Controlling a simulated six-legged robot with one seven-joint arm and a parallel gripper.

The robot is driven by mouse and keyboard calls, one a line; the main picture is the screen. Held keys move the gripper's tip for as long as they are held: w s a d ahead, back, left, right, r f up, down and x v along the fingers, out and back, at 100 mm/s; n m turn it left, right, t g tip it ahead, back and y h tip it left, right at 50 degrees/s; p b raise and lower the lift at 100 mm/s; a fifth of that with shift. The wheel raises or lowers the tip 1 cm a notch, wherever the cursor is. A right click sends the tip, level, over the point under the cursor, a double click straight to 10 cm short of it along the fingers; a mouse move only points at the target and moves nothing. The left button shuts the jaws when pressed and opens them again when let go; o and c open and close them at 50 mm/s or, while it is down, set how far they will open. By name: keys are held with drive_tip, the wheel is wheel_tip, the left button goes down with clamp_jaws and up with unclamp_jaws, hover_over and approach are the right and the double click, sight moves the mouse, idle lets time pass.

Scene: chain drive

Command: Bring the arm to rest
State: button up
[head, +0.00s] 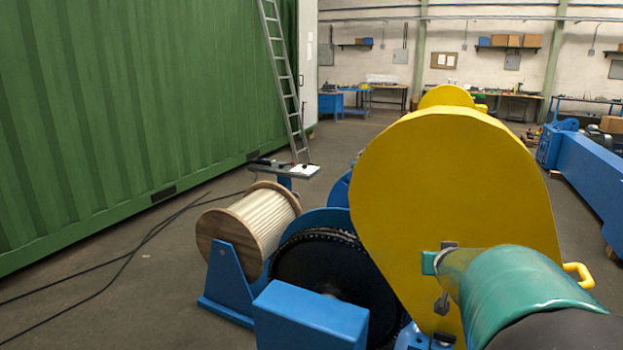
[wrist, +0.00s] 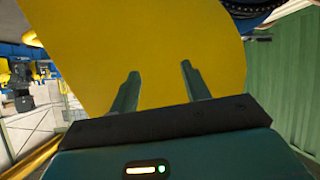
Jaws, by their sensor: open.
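My gripper (wrist: 160,70) is open in the wrist view, with its two green fingers apart and nothing between them. The flat face of the large yellow guard (wrist: 175,35) fills the view beyond the fingertips. I cannot tell whether the tips touch it. In the head view my teal arm comes in from the lower right, in front of the yellow guard (head: 440,190). Its end overlaps the guard's lower part, and only a little of the gripper shows there. A dark toothed chain wheel (head: 320,262) stands left of the guard, partly hidden by a blue housing (head: 310,315).
A wooden cable reel (head: 240,232) on a blue stand is at the left. A ladder (head: 283,75) leans on the green container (head: 140,100). Black cables (head: 130,255) cross the floor. A long blue beam (head: 590,170) lies at the right. Workbenches line the back wall.

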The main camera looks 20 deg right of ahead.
drive_tip(key=a+r+n+y, duration=0.2)
drive_tip(key=a, duration=1)
drive_tip(key=s+a+f+n+g+y, duration=0.1)
drive_tip(key=s+a+y, duration=0.1)
drive_tip(key=s+a, duration=0.3)
drive_tip(key=s+a+f+n+g+y, duration=0.1)
drive_tip(key=s+a, duration=0.4)
drive_tip(key=a, duration=0.7)
drive_tip(key=s+a+f+n+g+y, duration=0.1)
drive_tip(key=s+a+n+y, duration=0.2)
drive_tip(key=a, duration=0.6)
drive_tip(key=shift+s+a+f, duration=0.25)
drive_tip(key=shift+s+a, duration=0.1)
drive_tip(key=shift+s, duration=0.6)
drive_tip(key=shift+c, duration=1.2)
drive_tip(key=shift+d, duration=0.25)
